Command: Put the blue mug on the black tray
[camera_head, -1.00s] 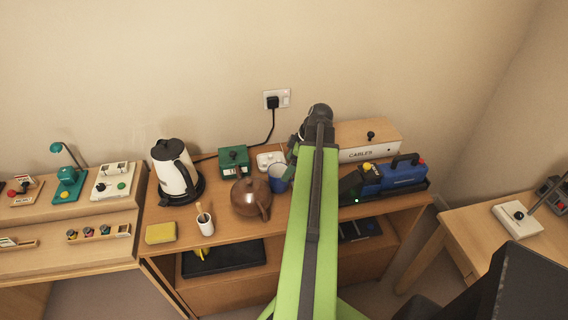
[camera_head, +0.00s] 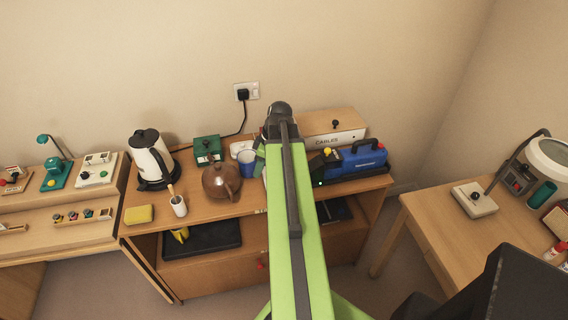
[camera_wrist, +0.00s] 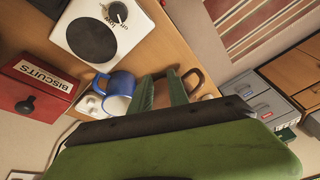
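The blue mug (camera_head: 247,161) stands on the wooden cabinet top behind the brown teapot, partly hidden by my arm. In the head view the fingers are hidden behind my arm. The black tray (camera_head: 226,238) lies on the open shelf below the cabinet top, with a yellow banana (camera_head: 181,235) at its left end.
A blue case (camera_head: 358,161) and cables box (camera_head: 334,127) stand right of my arm. The cabinet top overhangs the tray.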

